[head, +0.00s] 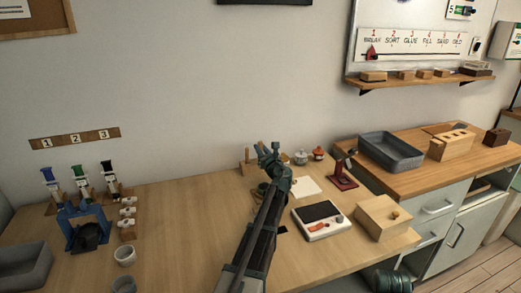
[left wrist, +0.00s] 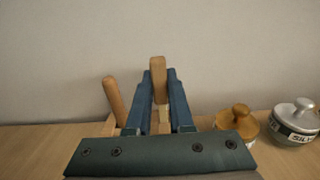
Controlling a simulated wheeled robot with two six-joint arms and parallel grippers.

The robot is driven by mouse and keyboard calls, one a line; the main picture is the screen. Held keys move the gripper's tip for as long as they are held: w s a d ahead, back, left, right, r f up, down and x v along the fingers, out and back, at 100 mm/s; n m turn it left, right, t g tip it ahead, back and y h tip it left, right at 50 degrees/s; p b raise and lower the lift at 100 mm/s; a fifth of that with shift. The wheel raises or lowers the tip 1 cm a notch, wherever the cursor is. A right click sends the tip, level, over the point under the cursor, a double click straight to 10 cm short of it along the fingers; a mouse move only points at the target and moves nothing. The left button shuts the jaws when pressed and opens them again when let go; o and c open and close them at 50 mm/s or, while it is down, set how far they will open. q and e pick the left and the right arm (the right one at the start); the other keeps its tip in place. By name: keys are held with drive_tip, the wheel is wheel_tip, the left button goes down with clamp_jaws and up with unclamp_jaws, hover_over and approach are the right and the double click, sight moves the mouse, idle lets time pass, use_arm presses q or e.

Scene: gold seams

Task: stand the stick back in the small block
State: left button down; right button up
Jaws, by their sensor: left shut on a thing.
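My left gripper (head: 267,148) is over the back of the wooden table. In the left wrist view its two blue fingers (left wrist: 160,84) are closed on a light wooden stick (left wrist: 158,66), whose rounded top shows upright between the fingertips. Pale wood (left wrist: 164,120) shows lower down between the fingers; it may be the small block, mostly hidden behind the gripper. I cannot tell whether the stick's lower end is in it. A second wooden stick (left wrist: 113,95) stands tilted just left of the fingers; a stick also shows left of the gripper in the head view (head: 247,155).
A gold-lidded pot (left wrist: 238,120) and a silver-lidded pot (left wrist: 297,118) stand close on the right. A dark red stand (head: 342,178), a scale (head: 321,219) and a wooden box (head: 382,217) are further right. The table's middle left (head: 180,230) is clear.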

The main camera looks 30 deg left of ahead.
use_arm(q)
drive_tip(key=shift+f, duration=0.2)
drive_tip(key=c, duration=0.7)
unclamp_jaws()
drive_tip(key=shift+v, duration=2.5)
drive_tip(key=v, duration=1.3)
drive_tip(key=shift+s+d, duration=0.25)
drive_tip(key=shift+s, duration=0.05)
drive_tip(key=shift+d, duration=0.1)
